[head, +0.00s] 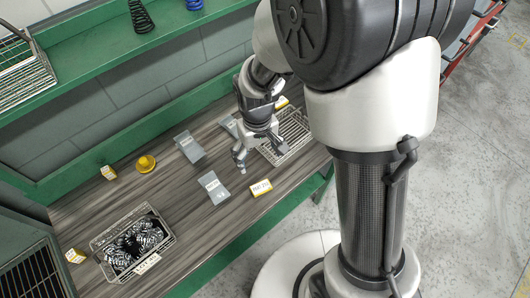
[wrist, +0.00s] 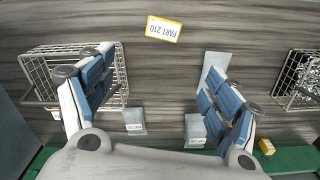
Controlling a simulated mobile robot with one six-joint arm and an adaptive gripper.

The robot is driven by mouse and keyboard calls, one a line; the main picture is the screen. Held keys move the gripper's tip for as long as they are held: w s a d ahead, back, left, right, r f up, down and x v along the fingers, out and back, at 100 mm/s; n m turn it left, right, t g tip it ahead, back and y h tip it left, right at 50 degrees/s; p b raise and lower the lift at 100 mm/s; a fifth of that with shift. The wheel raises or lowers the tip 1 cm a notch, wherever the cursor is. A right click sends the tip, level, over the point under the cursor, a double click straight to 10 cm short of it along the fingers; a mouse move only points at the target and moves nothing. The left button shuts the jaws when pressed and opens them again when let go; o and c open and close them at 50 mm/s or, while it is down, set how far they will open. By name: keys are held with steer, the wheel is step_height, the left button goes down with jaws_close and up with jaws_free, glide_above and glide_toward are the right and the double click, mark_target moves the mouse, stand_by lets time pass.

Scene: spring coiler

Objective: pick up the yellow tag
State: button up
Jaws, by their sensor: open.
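The yellow tag (head: 260,187), a flat white card with a yellow border and "PART 210" on it, lies on the wooden bench near its front edge. In the wrist view the tag (wrist: 163,29) is at the top centre, beyond the fingertips and with nothing covering it. My gripper (head: 259,152) is above the bench, behind the tag in the head view.
Bare bench surrounds the yellow tag.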

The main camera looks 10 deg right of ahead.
steer(key=b, duration=0.3)
glide_above(259, 184)
step_height(259, 184, down, 12)
steer(key=shift+w+r, duration=0.1)
steer(key=shift+r, duration=0.05)
steer(key=shift+f+b, duration=0.95)
steer(key=shift+f, duration=1.7)
steer(key=shift+s, duration=0.2)
steer(key=shift+c, duration=0.2)
steer(key=c, duration=1)
steer(key=shift+r, duration=0.15)
